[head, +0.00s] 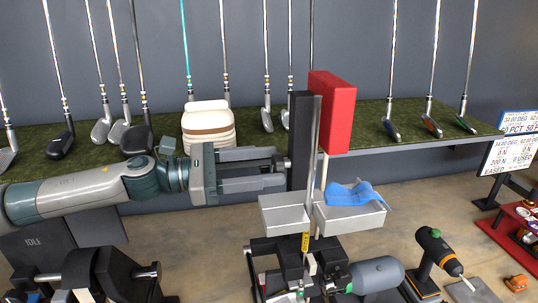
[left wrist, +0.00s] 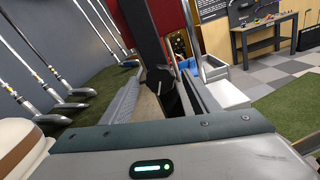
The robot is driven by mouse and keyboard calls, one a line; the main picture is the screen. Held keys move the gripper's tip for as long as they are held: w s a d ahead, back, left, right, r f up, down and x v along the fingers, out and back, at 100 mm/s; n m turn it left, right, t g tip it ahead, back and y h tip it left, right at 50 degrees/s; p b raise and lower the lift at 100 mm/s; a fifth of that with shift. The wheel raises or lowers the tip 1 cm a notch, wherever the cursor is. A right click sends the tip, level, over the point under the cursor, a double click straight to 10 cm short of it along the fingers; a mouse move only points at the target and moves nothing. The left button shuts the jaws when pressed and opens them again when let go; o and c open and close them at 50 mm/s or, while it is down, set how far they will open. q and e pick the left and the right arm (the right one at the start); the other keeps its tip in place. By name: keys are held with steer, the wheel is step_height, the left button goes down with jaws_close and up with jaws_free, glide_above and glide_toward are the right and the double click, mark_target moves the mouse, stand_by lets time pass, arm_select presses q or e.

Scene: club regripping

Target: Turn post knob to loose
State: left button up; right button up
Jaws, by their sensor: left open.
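The post (head: 300,130) is a black upright column in the head view, with a red block (head: 332,112) at its upper right. In the left wrist view a dark knob (left wrist: 160,79) shows on the post, between my finger pads. My left gripper (head: 284,172) comes in from the left with its fingers pointing at the post. It is open, one finger on each side of the knob, with no clear contact visible. The knob's setting cannot be read. My right gripper is not in view.
Several golf clubs (head: 188,60) stand along the green turf shelf (head: 260,140) behind. A stack of cream and brown pads (head: 208,125) sits just behind my left wrist. Grey trays (head: 285,213) flank the post's lower part, one holding a blue cloth (head: 352,193). A drill (head: 440,250) stands lower right.

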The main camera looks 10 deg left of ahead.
arm_select(q)
steer(key=shift+w+d, duration=0.2)
steer(key=shift+d, duration=0.3)
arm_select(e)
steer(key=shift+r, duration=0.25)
arm_select(q)
steer(key=c, duration=1)
steer(key=shift+c, duration=0.2)
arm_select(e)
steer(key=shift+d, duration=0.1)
